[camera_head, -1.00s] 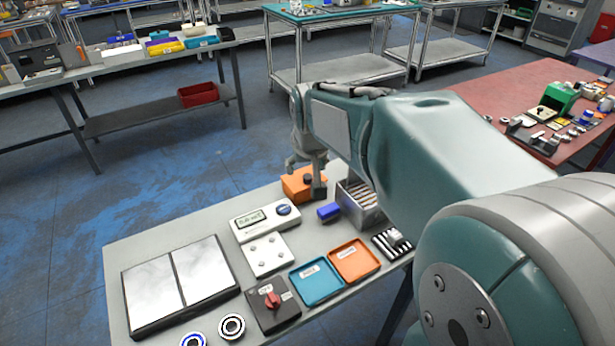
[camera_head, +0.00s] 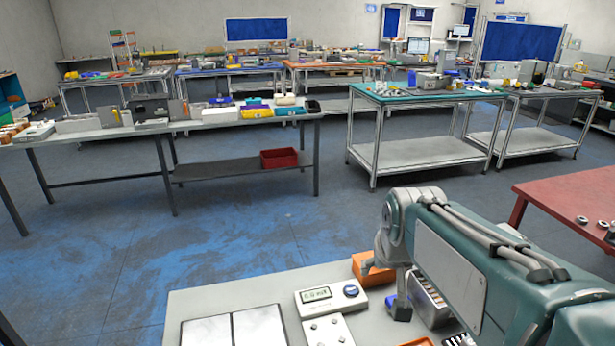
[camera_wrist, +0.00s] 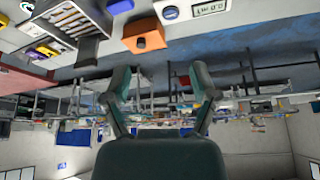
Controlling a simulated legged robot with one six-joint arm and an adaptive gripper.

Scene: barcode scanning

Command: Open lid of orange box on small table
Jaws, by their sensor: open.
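The orange box (camera_head: 372,268) stands at the far edge of the small grey table (camera_head: 225,292), partly hidden behind my gripper and wrist in the head view. In the wrist view the picture is upside down, and the orange box (camera_wrist: 143,33) shows at the top with a dark round knob on it. Its lid looks shut. My gripper (camera_wrist: 158,78) is open and empty, its two fingers apart. In the wrist view the box lies beyond the fingertips, apart from them.
Beside the box are a meter with a display (camera_head: 331,297), a blue block (camera_head: 400,311) and a metal bin of slotted items (camera_head: 428,300). White panels (camera_head: 233,328) lie at the left of the small table. A red table (camera_head: 570,200) stands at right. Open blue floor lies beyond.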

